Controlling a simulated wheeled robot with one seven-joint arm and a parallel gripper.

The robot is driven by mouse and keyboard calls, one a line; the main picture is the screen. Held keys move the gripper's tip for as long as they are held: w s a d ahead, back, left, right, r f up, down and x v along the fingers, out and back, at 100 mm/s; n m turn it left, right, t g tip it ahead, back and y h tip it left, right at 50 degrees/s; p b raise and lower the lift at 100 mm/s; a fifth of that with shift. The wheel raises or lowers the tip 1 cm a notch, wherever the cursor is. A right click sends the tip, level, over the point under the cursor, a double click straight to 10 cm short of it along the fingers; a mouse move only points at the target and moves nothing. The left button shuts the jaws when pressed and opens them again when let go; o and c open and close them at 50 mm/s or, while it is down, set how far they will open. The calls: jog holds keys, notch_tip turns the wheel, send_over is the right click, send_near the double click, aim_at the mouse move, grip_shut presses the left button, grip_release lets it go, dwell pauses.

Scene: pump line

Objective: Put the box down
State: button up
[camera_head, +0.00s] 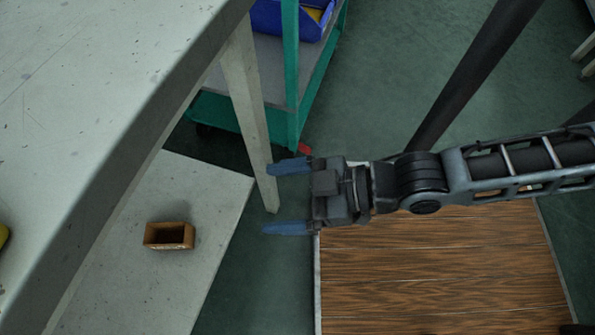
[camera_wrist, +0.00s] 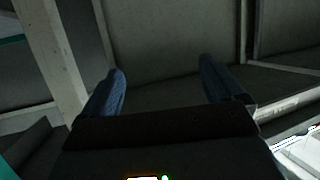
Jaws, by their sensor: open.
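A small brown open-topped box (camera_head: 169,236) sits upright on a light grey lower surface (camera_head: 160,290) at the lower left of the head view. My gripper (camera_head: 287,197) is open, with its two blue fingers apart and nothing between them. It is to the right of the box, with a clear gap, and points left. In the wrist view my gripper (camera_wrist: 165,88) also shows open and empty, with a dark grey panel beyond the fingers. The box cannot be made out in the wrist view.
A grey worktop (camera_head: 90,80) rises at the left, with its pale leg (camera_head: 246,100) close to my fingertips. A green cart (camera_head: 292,90) carrying a blue bin (camera_head: 272,20) stands at the back. A wood-patterned panel (camera_head: 440,270) lies below my arm. Green floor is open at the upper right.

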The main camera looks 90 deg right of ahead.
notch_tip(320, 180, up, 8)
jog(key=s, duration=0.2)
jog(key=shift+s+a+t, duration=0.3)
jog(key=shift+f, duration=0.1)
